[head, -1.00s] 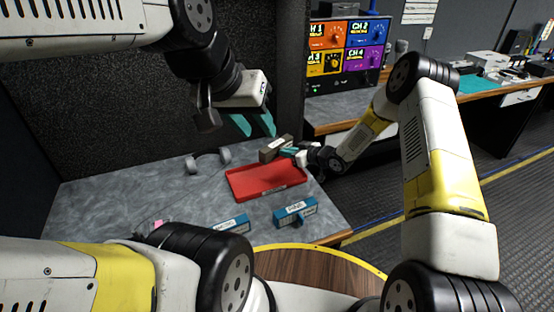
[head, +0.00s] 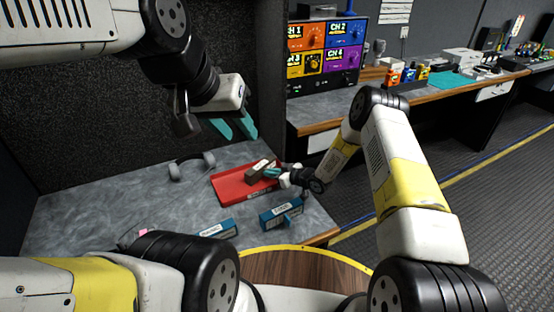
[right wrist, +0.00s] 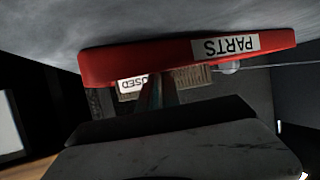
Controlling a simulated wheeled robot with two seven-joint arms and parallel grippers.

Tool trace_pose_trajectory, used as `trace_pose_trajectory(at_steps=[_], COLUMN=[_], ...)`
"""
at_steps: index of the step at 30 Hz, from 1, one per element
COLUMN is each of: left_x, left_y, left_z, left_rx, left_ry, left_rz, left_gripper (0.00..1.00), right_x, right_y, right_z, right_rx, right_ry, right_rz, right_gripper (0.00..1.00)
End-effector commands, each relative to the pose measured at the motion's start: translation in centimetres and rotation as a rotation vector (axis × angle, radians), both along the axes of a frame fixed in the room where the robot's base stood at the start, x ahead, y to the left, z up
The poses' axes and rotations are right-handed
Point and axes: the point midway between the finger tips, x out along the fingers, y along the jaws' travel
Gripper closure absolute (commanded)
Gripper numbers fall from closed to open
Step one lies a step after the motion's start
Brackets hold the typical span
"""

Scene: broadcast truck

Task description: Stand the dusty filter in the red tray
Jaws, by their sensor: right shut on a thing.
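The dusty filter (head: 260,170), a grey-brown block with a pale label, is at the back right part of the red tray (head: 232,190). My right gripper (head: 272,173) is shut on it. In the right wrist view, which is upside down, the filter (right wrist: 192,77) shows behind the tray's rim (right wrist: 150,62) with a PARTS label; its lower edge is hidden, so I cannot tell whether it touches the tray floor. My left gripper (head: 236,129) is open and empty, high above the back of the table, its teal fingers apart.
A blue labelled box (head: 281,213) lies in front of the tray, and another blue box (head: 214,229) is to its left. Grey headphones (head: 191,166) lie behind left of the tray. A CH 1–4 panel (head: 324,55) stands on the back counter (head: 340,108).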

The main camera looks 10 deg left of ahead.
Motion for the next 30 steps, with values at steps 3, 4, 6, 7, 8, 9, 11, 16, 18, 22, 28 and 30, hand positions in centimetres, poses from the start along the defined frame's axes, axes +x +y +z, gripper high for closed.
trace_pose_trajectory(at_steps=[3, 4, 6, 7, 8, 9, 11, 16, 18, 22, 28, 30], left_x=[0.0, 0.0, 0.0, 0.0, 0.0, 0.0, 0.0, 0.0, 0.0, 0.0, 0.0, 0.0], left_y=[0.0, 0.0, 0.0, 0.0, 0.0, 0.0, 0.0, 0.0, 0.0, 0.0, 0.0, 0.0], left_z=[0.0, 0.0, 0.0, 0.0, 0.0, 0.0, 0.0, 0.0, 0.0, 0.0, 0.0, 0.0], left_rx=[0.000, 0.000, 0.000, 0.000, 0.000, 0.000, 0.000, 0.000, 0.000, 0.000, 0.000, 0.000], left_ry=[0.000, 0.000, 0.000, 0.000, 0.000, 0.000, 0.000, 0.000, 0.000, 0.000, 0.000, 0.000], left_rz=[0.000, 0.000, 0.000, 0.000, 0.000, 0.000, 0.000, 0.000, 0.000, 0.000, 0.000, 0.000], left_gripper=[0.64, 0.64, 0.64, 0.64, 0.64, 0.64, 0.64, 0.64, 0.64, 0.64, 0.64, 0.64], right_x=[0.0, 0.0, 0.0, 0.0, 0.0, 0.0, 0.0, 0.0, -0.3, -1.5, -3.6, -4.3], right_y=[0.0, 0.0, 0.0, 0.0, 0.0, 0.0, 0.0, -0.1, -0.8, -2.7, -6.2, -7.2], right_z=[-0.1, -0.1, -0.1, -0.1, -0.1, -0.1, -0.1, 0.3, 0.6, 1.5, 3.2, 3.7], right_rx=[0.000, 0.000, 0.000, 0.000, 0.000, 0.000, 0.000, 0.000, 0.000, 0.000, 0.000, 0.000], right_ry=[0.000, 0.000, 0.000, 0.000, 0.000, 0.000, 0.000, 0.000, -0.001, 0.001, 0.001, 0.000], right_rz=[0.000, 0.000, 0.000, 0.000, 0.000, 0.000, 0.000, 0.000, -0.002, -0.004, -0.004, -0.003], right_gripper=[0.79, 0.73, 0.71, 0.71, 0.71, 0.71, 0.71, 0.71, 0.71, 0.71, 0.71, 0.71])
